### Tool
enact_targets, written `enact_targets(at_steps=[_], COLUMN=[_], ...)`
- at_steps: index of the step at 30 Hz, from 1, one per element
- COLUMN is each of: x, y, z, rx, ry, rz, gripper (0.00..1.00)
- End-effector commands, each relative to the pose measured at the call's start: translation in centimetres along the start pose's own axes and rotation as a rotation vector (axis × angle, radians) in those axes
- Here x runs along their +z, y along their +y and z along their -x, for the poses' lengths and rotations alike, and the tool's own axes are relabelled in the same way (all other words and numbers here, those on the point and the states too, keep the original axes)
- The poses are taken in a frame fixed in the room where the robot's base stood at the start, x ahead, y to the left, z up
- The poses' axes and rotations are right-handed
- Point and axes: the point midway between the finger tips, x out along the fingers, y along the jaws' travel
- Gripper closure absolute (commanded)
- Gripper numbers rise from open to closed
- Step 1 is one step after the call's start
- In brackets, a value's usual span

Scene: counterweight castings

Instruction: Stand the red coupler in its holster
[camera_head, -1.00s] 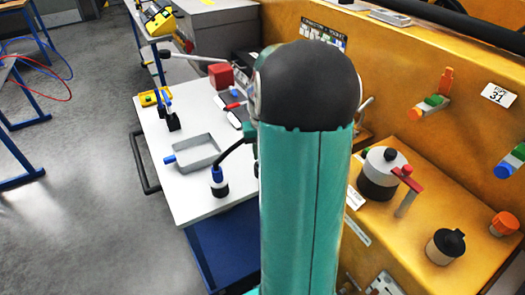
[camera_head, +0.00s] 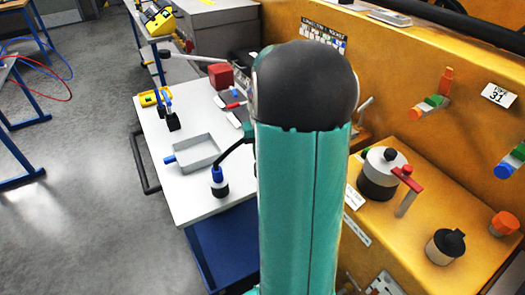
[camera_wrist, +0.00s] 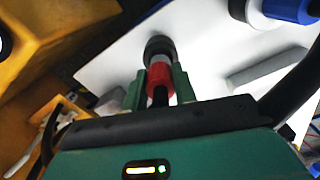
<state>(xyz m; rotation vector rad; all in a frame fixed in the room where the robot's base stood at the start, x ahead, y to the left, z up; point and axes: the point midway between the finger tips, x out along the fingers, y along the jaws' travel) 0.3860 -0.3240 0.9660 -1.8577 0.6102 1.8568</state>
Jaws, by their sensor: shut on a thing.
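The red coupler (camera_wrist: 158,76) shows in the wrist view between the two green fingers of my gripper (camera_wrist: 160,86), which is shut on it. A pale band and a dark round end (camera_wrist: 158,46) lie beyond the red part, over or near the white tabletop. I cannot tell whether that dark end is the coupler's own nose or a holster around it. In the head view my arm hides the gripper and the red coupler. I cannot make out the holster for certain.
A blue coupler (camera_head: 218,175) with a dark base and black hose stands on the white table (camera_head: 185,205), beside a grey tray (camera_head: 195,153). A red block (camera_head: 220,76) lies farther back. The yellow machine housing (camera_head: 430,190) with knobs borders the right.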

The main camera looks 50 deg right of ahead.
Motion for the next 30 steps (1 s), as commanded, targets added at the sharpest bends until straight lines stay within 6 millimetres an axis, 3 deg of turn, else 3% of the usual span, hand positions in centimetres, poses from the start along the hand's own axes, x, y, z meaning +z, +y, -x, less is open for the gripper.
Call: enact_targets(at_steps=[30], x=[0.0], y=[0.0], z=[-2.3], rx=[0.000], ry=[-0.001], rz=[0.001], gripper=[0.99])
